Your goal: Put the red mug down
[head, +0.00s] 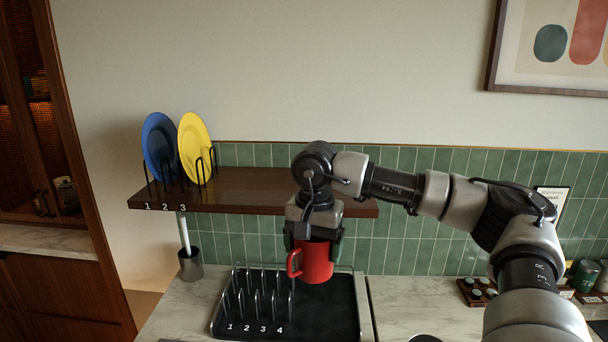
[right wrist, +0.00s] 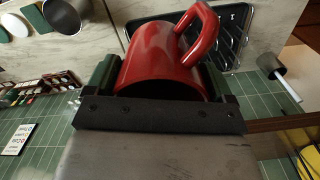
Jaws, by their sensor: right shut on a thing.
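The red mug (head: 316,262) hangs in my right gripper (head: 313,240), with its handle toward the left in the head view. The gripper points down and is shut on the mug. In the right wrist view the red mug (right wrist: 165,58) fills the space between the fingers of my right gripper (right wrist: 160,85). In the head view the mug shows in front of the back right part of a black tray (head: 330,310). I cannot tell its exact height above the tray. My left gripper is not in view.
A rack with several numbered slots (head: 258,302) stands on the tray's left part. A wooden shelf (head: 250,190) above holds a blue plate (head: 158,145) and a yellow plate (head: 193,145). A dark cup (head: 191,265) stands left of the tray. Counter right of the tray is largely clear.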

